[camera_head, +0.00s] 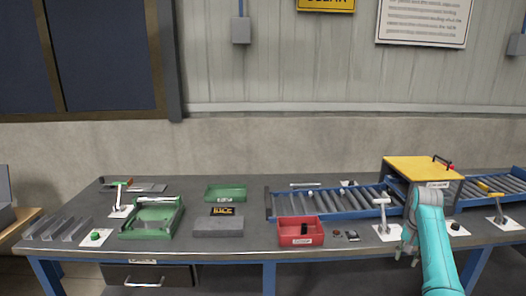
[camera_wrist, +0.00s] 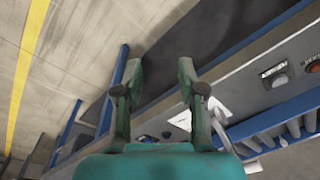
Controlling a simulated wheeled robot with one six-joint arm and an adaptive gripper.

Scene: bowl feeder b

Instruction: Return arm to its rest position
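My gripper (camera_wrist: 160,78) shows in the wrist view with its two fingers apart and nothing between them. Past the fingertips are dark surface and the blue-edged bench, seen tilted. In the head view my teal arm (camera_head: 432,243) reaches up from the bottom right, in front of the bench's front edge. The arm hides part of the bench and the conveyor there.
The grey bench (camera_head: 225,252) holds a red bin (camera_head: 300,239), a green tray (camera_head: 226,193), a green fixture (camera_head: 150,230) and a grey block (camera_head: 218,227). A roller conveyor (camera_head: 340,200) runs under a yellow-topped housing (camera_head: 420,168) close to my arm. White-based toggle clamps (camera_head: 385,232) stand nearby.

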